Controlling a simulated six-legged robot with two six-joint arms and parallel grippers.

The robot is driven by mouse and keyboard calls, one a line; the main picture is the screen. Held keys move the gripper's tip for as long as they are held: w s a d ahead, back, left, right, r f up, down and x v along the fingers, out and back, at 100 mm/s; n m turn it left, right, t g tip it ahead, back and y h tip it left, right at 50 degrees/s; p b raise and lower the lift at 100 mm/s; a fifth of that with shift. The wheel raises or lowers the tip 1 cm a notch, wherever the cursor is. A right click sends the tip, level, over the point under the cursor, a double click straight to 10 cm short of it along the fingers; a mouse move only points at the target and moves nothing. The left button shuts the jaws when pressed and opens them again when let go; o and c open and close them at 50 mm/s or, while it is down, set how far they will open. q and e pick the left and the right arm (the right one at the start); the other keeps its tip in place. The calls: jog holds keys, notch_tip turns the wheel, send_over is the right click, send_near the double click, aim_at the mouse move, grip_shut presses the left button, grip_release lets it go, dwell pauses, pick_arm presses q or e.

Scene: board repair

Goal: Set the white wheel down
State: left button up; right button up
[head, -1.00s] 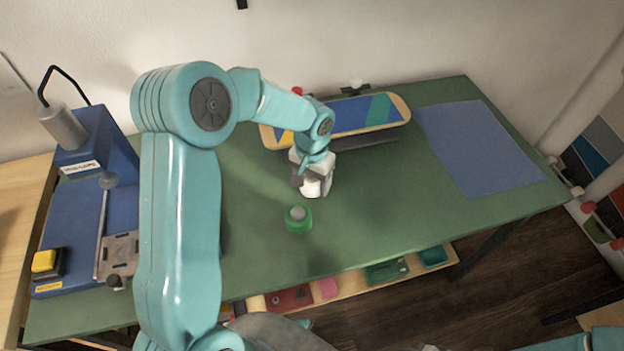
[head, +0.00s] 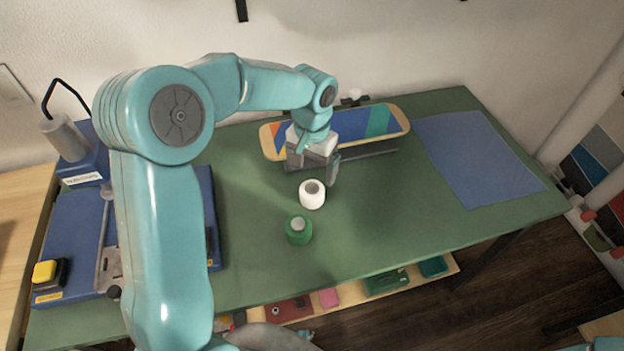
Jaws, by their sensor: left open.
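The white wheel (head: 312,194) rests on the green table top (head: 400,220), just behind a green wheel (head: 299,230). A gap shows between the two wheels. My left gripper (head: 317,172) is open and empty, above and just behind the white wheel. Its fingers are apart from the wheel. A skateboard deck (head: 388,118) with a coloured pattern lies behind the gripper, partly hidden by my left arm. My right gripper is not in view.
A blue press (head: 82,240) with a yellow button (head: 45,271) stands at the left. A blue mat (head: 478,160) lies at the right. A shelf below the front edge holds bins, one of them green (head: 385,282). The table right of the wheels is clear.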

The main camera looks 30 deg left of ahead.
pick_arm(q)
notch_tip(320, 180, up, 2)
jog(key=shift+r, duration=0.1)
jog(key=w+d+r+n+t+h, duration=0.1)
jog(key=w+d+r+t+h, duration=0.1)
jog(key=w+d+t, duration=0.3)
jog(key=w+r+t+h, duration=0.1)
jog(key=w+r+t, duration=0.15)
jog(key=w, duration=0.45)
jog(key=w+a+r+n+t+y+p, duration=0.2)
jog(key=w+a+r+n+t+y, duration=0.45)
jog(key=n, duration=0.45)
jog(key=n+g+y+p, duration=0.6)
jog(key=g+p, duration=0.2)
jog(key=g, duration=0.7)
send_near(317, 189)
jog(key=shift+h, duration=0.25)
jog(key=x, duration=0.7)
jog(key=shift+a+r, duration=0.3)
jog(key=shift+r, duration=0.1)
jog(key=p+x, duration=0.1)
jog(key=x, duration=0.4)
jog(key=shift+d+f, duration=0.1)
jog(key=shift+f, duration=0.2)
jog(key=shift+d, duration=0.1)
jog(key=shift+c, duration=1.1)
jog(key=c, duration=1)
